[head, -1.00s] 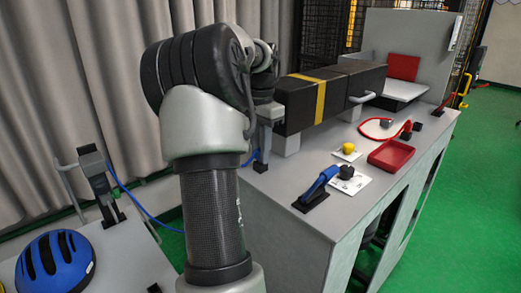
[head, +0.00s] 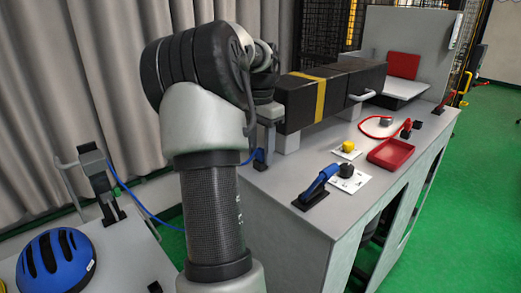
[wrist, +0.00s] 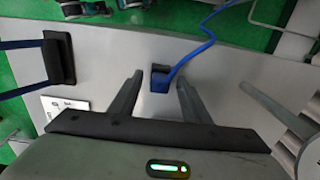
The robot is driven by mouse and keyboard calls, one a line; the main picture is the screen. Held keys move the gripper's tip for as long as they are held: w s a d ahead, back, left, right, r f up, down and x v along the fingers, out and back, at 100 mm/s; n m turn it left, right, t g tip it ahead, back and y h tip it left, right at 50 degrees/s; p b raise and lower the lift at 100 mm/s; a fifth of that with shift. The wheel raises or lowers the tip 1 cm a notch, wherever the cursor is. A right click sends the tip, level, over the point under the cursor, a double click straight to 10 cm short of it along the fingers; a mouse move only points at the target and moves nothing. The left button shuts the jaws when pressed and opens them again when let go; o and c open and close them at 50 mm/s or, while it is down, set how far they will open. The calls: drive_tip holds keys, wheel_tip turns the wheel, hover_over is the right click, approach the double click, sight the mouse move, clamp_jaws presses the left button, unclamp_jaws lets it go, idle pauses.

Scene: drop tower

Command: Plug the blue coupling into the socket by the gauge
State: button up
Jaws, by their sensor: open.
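The blue coupling (wrist: 160,83) sits at a small black holder on the grey bench top in the wrist view, with a blue cable running up from it. In the head view the coupling (head: 259,160) stands near the bench's left edge, just below my gripper (head: 266,135), which my arm partly hides. In the wrist view my gripper (wrist: 158,77) is open, with one finger on each side of the coupling. The fingers appear apart from it. I cannot make out the gauge or its socket for certain.
A blue handle on a black base (head: 315,191) lies to the right, near a panel with a black knob (head: 346,171) and a yellow button (head: 348,147). A red tray (head: 390,153) is farther back. A long black box (head: 330,92) stands behind. A blue helmet (head: 55,262) is at left.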

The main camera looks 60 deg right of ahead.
sight(260, 149)
drive_tip(key=shift+r, duration=0.1)
wheel_tip(260, 149, up, 17)
drive_tip(key=p, duration=0.4)
drive_tip(key=shift+r, duration=0.1)
